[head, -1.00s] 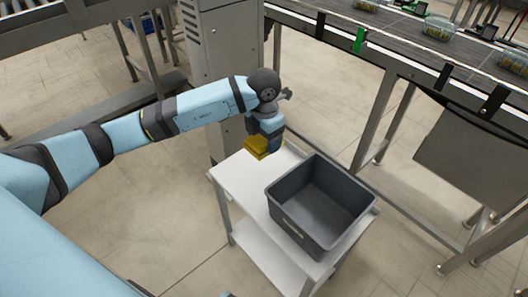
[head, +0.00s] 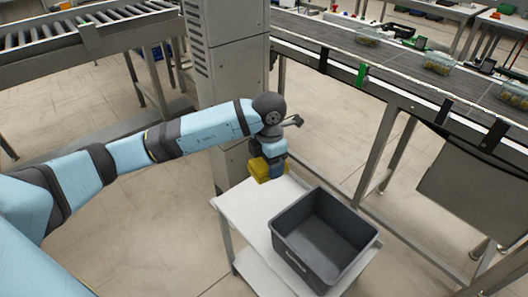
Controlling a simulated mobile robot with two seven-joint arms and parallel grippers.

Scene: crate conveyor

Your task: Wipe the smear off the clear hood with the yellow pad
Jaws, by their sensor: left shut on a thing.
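My left gripper (head: 272,163) is shut on the yellow pad (head: 262,168). It holds the pad at the back left corner of a white cart, beside a dark grey crate. Whether the pad touches the cart top cannot be told from this angle. The gripper hides part of the pad. I cannot make out the clear hood or the smear in this view. My right gripper is not in view.
The white cart (head: 238,207) carries an empty grey crate (head: 287,262). A grey cabinet (head: 229,60) stands behind my left arm. A conveyor (head: 390,70) with clear tubs (head: 439,62) runs along the back right. A roller conveyor (head: 70,40) is at the back left.

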